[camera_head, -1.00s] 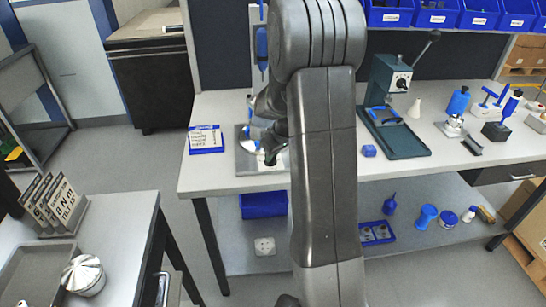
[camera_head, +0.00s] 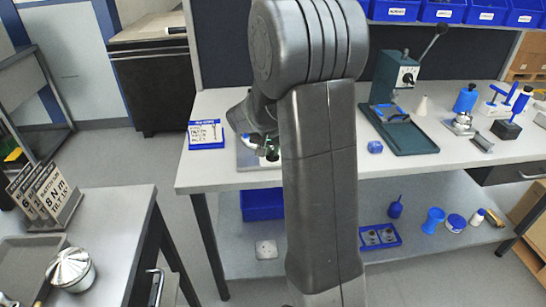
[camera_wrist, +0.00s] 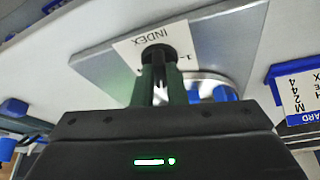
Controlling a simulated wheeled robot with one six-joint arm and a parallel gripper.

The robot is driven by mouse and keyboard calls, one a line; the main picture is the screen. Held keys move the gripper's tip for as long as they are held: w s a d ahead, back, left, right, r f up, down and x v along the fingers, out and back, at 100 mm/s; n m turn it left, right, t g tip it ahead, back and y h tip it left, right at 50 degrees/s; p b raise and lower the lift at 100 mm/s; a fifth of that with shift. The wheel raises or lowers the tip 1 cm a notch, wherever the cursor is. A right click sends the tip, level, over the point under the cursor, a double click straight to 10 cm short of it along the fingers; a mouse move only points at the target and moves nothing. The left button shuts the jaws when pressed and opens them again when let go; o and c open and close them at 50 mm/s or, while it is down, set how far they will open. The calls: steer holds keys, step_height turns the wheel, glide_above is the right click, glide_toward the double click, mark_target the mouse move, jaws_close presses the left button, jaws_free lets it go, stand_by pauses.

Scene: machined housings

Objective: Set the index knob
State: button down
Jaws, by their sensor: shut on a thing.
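The index knob (camera_wrist: 158,52) is a dark round knob in the wrist view, in front of a white label reading INDEX (camera_wrist: 142,40). The label lies on a grey metal plate (camera_wrist: 95,68). My gripper (camera_wrist: 160,80) has its two dark fingers closed on the knob. In the head view the plate (camera_head: 246,160) lies on the bench, and my arm hides most of it and the knob. A round silver part with blue pieces (camera_wrist: 210,88) sits beside the fingers in the wrist view. Which way the knob points cannot be told.
A blue-edged card (camera_head: 206,135) stands left of the plate. A green press (camera_head: 400,120) and a small blue block (camera_head: 375,147) stand to the right. A side table at the left holds a ribbed silver part (camera_head: 71,270) and number cards (camera_head: 45,197).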

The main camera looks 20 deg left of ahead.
steer(key=m+b, duration=0.1)
steer(key=m+h+b, duration=0.1)
steer(key=m, duration=0.1)
steer(key=m+b, duration=0.1)
steer(key=shift+a+f+m+h, duration=0.1)
steer(key=shift+a+m+h, duration=0.2)
steer(key=shift+h, duration=0.1)
steer(key=m+h, duration=0.1)
steer(key=m, duration=0.1)
steer(key=m+h+b, duration=0.1)
steer(key=m, duration=0.2)
steer(key=shift+w+a+m+g+b, duration=0.1)
steer(key=shift+a+m+g+b, duration=0.1)
steer(key=shift+m+g+b, duration=0.1)
steer(key=c, duration=1.5)
jaws_free()
steer(key=shift+o, duration=0.2)
steer(key=shift+r, duration=0.2)
steer(key=p+v, duration=0.1)
steer(key=v, duration=1.2)
steer(key=shift+r, duration=0.3)
steer(key=shift+f, duration=0.1)
